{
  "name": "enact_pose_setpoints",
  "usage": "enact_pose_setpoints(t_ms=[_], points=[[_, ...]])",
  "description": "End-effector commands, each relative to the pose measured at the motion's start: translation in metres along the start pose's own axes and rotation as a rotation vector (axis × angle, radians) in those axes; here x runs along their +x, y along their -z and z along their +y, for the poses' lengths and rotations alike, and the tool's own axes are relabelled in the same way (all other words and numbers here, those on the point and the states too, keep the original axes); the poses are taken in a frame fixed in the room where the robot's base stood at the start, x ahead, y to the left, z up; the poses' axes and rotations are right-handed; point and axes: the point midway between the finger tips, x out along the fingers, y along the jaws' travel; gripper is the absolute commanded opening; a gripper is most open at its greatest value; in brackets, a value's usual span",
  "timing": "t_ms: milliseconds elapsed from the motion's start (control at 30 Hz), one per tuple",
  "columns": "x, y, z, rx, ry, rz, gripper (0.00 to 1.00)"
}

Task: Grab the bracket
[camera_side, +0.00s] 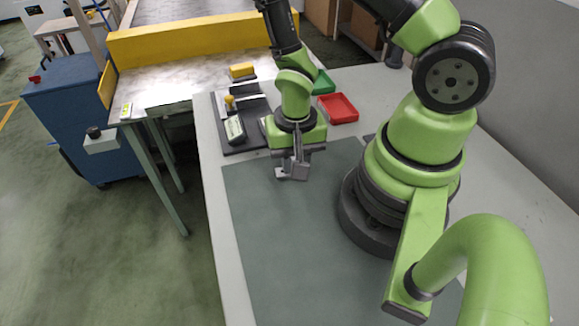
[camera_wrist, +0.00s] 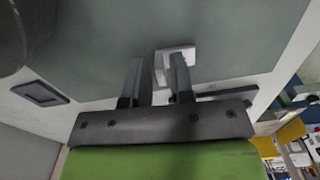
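The bracket (camera_wrist: 176,52) is a small light-grey angled piece on the green-grey mat. In the wrist view one of its plates reaches into the gap between my fingers, close to the right finger, with a gap to the left one. My gripper (camera_wrist: 157,62) is open, with its fingertips at the bracket; part of the bracket is hidden behind the right finger. In the side view my gripper (camera_side: 294,168) points down low over the mat's far end, and the grey bracket (camera_side: 283,174) shows at its fingertips. I cannot tell whether a finger touches it.
A red tray (camera_side: 338,108) and a green tray (camera_side: 323,84) lie behind my gripper. A dark board (camera_side: 233,146) with a meter on it lies to the left. A conveyor with a yellow guard (camera_side: 190,40) stands beyond. The near mat (camera_side: 290,250) is clear.

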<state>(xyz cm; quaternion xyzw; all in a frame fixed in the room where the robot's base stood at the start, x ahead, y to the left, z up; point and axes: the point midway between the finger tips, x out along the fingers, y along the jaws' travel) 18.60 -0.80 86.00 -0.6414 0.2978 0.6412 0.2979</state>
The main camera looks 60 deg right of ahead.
Motion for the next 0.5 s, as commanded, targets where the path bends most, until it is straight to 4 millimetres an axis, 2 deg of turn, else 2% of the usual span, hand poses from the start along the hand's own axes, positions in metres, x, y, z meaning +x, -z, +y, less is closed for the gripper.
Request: enact_pose_setpoints(t_ms=[33, 100, 500], points=[[-0.0001, 0.0, 0.0, 0.0, 0.0, 0.0, 0.11], [-0.0001, 0.0, 0.0, 0.0, 0.0, 0.0, 0.0], [-0.0022, 0.0001, -0.0002, 0.0, 0.0, 0.0, 0.0]])
